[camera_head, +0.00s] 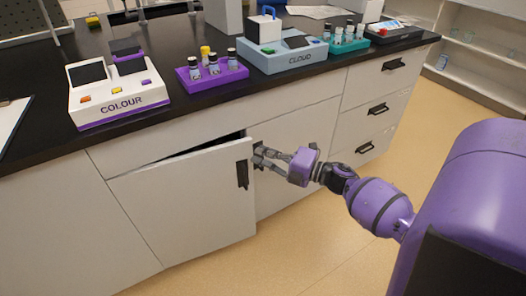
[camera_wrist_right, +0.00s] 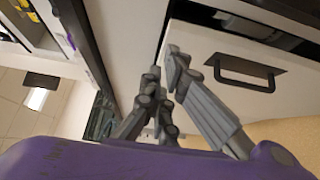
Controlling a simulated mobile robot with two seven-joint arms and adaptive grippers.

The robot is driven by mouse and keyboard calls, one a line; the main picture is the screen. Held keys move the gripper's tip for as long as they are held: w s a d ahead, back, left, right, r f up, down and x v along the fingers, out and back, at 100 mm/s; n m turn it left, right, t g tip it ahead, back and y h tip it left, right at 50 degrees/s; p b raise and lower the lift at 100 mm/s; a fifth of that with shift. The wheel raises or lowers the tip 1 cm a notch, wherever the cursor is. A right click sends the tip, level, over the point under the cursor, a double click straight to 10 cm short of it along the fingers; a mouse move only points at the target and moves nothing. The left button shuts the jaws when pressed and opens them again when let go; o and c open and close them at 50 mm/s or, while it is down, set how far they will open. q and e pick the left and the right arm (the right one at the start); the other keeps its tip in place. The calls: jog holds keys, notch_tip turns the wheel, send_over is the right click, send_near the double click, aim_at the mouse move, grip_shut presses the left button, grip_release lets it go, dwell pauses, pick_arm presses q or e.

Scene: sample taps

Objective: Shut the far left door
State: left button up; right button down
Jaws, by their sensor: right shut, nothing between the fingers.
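A light grey cabinet door (camera_head: 190,205) under the counter stands a little open in the head view. A dark gap shows along its top edge, and its black handle (camera_head: 242,174) is near its right edge. My right gripper (camera_head: 258,157) is shut and empty at the door's upper right edge, beside the handle; I cannot tell whether it touches. In the right wrist view the gripper's fingers (camera_wrist_right: 163,80) are close together, near the door (camera_wrist_right: 245,70) with its black handle (camera_wrist_right: 247,70). My left gripper is not in view.
The black counter (camera_head: 150,125) holds a white COLOUR device (camera_head: 118,92), a purple vial rack (camera_head: 212,76) and a blue CLOUD device (camera_head: 285,55). Drawers (camera_head: 372,108) are right of the door. The tan floor (camera_head: 290,235) in front is clear.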

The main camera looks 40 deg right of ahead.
jog(key=s+d, duration=0.5)
jog(key=d, duration=0.3)
jog(key=s+a+m+t+h+p, duration=0.3)
jog(key=a+m+t+h, duration=0.15)
jog(key=a+m, duration=0.55)
jog(key=m+g+h+p, duration=0.3)
jog(key=m+h, duration=0.5)
jog(key=m, duration=0.8)
send_near(239, 152)
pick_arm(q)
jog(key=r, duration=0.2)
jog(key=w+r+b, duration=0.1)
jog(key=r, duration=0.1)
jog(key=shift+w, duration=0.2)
pick_arm(e)
jog(key=shift+g, duration=0.25)
jog(key=x, duration=0.7)
jog(key=shift+r, duration=0.3)
